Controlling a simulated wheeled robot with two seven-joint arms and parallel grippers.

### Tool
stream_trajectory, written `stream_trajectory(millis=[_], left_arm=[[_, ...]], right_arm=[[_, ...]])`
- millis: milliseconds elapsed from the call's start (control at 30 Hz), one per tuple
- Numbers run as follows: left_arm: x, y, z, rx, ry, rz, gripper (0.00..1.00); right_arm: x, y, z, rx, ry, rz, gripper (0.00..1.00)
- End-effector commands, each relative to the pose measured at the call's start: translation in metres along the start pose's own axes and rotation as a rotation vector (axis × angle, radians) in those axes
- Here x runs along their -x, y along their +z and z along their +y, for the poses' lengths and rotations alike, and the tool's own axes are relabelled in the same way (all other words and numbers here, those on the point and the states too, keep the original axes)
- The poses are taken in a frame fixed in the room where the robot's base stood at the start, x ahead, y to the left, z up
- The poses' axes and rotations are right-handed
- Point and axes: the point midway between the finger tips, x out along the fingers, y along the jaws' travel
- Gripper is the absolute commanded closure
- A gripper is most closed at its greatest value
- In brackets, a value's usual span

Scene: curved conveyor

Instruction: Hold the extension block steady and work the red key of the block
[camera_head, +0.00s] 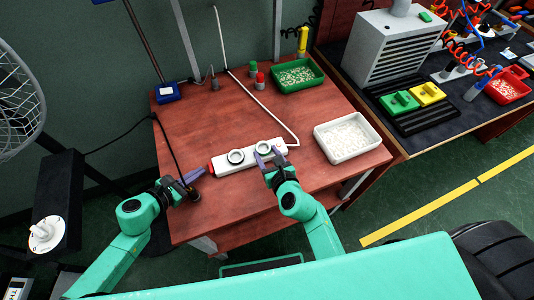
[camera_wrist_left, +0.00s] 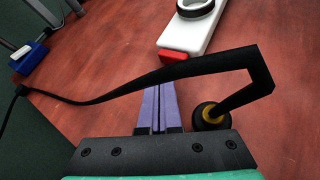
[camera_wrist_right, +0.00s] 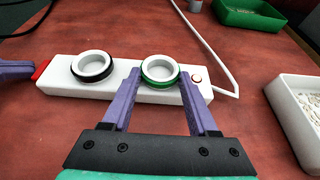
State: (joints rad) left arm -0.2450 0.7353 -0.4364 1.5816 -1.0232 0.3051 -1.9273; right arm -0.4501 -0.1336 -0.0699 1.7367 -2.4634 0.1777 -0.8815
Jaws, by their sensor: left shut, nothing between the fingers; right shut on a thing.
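The white extension block (camera_head: 250,157) lies on the red-brown table, with two ring-shaped sockets on top. Its red key (camera_wrist_left: 180,57) is at the left end; it also shows in the head view (camera_head: 211,168) and right wrist view (camera_wrist_right: 41,69). My left gripper (camera_head: 200,171) is shut and empty, its tips just short of the red key in the left wrist view (camera_wrist_left: 157,90); contact cannot be told. My right gripper (camera_head: 266,152) is shut on the block, its fingers either side of the green-banded right socket (camera_wrist_right: 160,70).
A black bent rod (camera_wrist_left: 165,72) with a round base crosses in front of my left fingers. A white tray (camera_head: 346,137) stands right of the block, a green tray (camera_head: 298,75) behind it. A white cord (camera_head: 270,112) runs from the block's right end. The table's front is clear.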

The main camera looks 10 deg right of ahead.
Motion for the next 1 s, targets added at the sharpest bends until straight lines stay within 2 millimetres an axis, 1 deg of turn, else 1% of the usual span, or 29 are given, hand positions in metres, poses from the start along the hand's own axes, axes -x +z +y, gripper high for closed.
stream_trajectory(millis=[467, 700, 1000], left_arm=[[-0.0001, 0.0001, 0.0000, 0.000, 0.000, 0.000, 1.00], [-0.0061, 0.0046, -0.0045, 0.000, 0.000, 0.000, 1.00], [-0.0066, 0.0050, -0.0048, 0.000, 0.000, 0.000, 1.00]], right_arm=[[0.0000, 0.0004, -0.0004, 0.000, -0.001, -0.001, 1.00], [0.0000, 0.0004, -0.0003, 0.000, -0.001, -0.001, 1.00], [0.0000, 0.0004, -0.0002, 0.000, 0.000, -0.001, 1.00]])
